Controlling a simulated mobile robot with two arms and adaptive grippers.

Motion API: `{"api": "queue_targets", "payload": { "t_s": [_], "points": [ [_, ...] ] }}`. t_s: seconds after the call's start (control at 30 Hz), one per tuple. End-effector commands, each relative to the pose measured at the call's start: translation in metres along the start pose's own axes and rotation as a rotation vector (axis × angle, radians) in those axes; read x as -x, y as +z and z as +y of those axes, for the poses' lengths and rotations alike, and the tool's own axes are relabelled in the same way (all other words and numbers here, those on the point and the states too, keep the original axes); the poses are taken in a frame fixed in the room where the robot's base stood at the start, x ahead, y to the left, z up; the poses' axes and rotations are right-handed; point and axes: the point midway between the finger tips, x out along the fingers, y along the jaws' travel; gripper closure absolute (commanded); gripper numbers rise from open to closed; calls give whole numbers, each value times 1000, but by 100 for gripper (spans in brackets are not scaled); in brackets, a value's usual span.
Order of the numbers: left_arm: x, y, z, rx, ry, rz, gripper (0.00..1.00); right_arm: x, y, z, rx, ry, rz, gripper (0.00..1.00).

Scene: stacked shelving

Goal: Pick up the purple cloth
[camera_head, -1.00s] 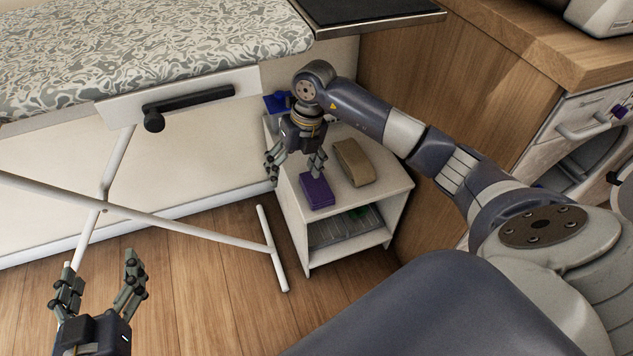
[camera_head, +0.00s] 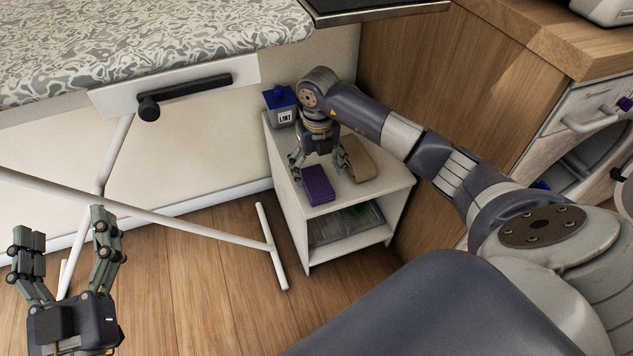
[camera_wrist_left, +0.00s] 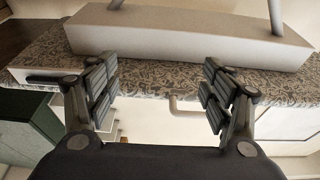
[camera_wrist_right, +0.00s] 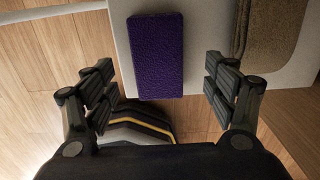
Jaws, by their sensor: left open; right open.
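The purple cloth (camera_head: 318,185) is a folded rectangle lying flat on the top of the small white shelf unit (camera_head: 387,189), near its front left edge. It also shows in the right wrist view (camera_wrist_right: 158,55), lying ahead of the fingers and between their lines. My right gripper (camera_head: 319,166) is open and empty, above and just behind the cloth in the head view; whether it touches the cloth cannot be told there. My left gripper (camera_head: 66,248) is open and empty at the lower left, far from the cloth, and its fingers also show in the left wrist view (camera_wrist_left: 162,95).
A brown folded cloth (camera_head: 357,160) lies right of the purple one. A blue-lidded LINT box (camera_head: 281,106) stands at the unit's back left corner. An ironing board (camera_head: 130,50) with white legs stands left. A wooden cabinet (camera_head: 440,75) stands right.

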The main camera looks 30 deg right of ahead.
Motion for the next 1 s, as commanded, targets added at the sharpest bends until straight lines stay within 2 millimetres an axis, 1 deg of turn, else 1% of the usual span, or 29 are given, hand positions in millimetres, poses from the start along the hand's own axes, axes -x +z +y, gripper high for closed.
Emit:
{"api": "queue_targets", "payload": {
  "t_s": [0.03, 0.27, 0.4, 0.53, 0.7, 0.93, 0.97, 1.0],
  "points": [
    [0, -5, 1, 1, 2, 34, 26, -6, 0, 1, 0, 1, 2, 22],
    [5, -43, 6, 9, 12, 238, 26, -24, 1, 2, 0, 1, 2, 22],
    [12, -66, 8, 14, 17, 362, 26, -35, 2, 3, 0, 1, 2, 22],
    [19, -82, 10, 18, 21, 453, 26, -44, 2, 3, 0, 1, 1, 22],
    [25, -93, 10, 21, 23, 508, 26, -49, 2, 2, 0, 0, 0, 22],
    [25, -94, 11, 21, 23, 513, 26, -49, 2, 2, 0, 0, 0, 22],
    [25, -94, 11, 21, 23, 513, 26, -49, 2, 2, 0, 0, 0, 26],
    [25, -94, 11, 21, 23, 512, 26, -49, 2, 2, 1, 0, 0, 35]
  ]
}}
